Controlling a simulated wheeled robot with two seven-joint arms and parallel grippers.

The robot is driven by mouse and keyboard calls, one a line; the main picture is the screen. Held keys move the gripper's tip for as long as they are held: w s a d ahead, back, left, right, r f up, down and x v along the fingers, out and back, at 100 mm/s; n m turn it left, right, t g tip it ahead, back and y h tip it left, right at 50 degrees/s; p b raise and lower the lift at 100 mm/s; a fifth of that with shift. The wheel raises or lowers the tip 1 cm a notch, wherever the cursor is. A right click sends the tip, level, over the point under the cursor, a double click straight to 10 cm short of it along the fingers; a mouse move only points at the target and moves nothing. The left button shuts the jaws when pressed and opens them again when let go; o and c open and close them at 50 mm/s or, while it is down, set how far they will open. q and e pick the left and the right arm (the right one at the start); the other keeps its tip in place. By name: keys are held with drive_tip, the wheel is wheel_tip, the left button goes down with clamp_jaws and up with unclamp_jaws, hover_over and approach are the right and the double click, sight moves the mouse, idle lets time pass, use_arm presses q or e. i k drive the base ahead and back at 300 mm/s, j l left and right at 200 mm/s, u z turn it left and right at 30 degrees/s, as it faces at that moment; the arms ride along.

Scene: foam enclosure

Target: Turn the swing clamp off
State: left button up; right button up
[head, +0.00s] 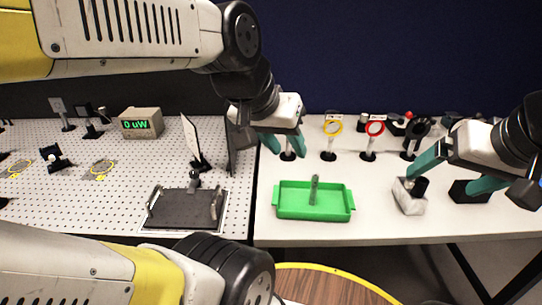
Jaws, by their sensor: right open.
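I cannot tell for sure which thing is the swing clamp. A small dark upright piece (194,181) stands at the back edge of a black plate with two side handles (184,212) on the perforated board. A white marbled block with a black part on top (409,197) sits on the right of the white table. My right gripper (447,181) is open, with one teal finger close beside that block and the other further right; contact cannot be told.
A green tray (290,208) with a grey post (314,190) stands at the table's middle. Ringed mounts, yellow (333,127) and red (375,128), stand behind it. A meter (141,123) reads "0 uW". A flat panel (192,139) stands upright at the board's right.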

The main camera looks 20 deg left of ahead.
sight(194, 174)
drive_tip(key=u, duration=1.6)
drive_tip(key=i+j+z, duration=0.2)
drive_tip(key=j+z, duration=0.15)
drive_tip(key=j, duration=0.2)
drive_tip(key=i+j+z, duration=0.2)
drive_tip(key=k+j, duration=0.05)
drive_tip(key=j, duration=0.05)
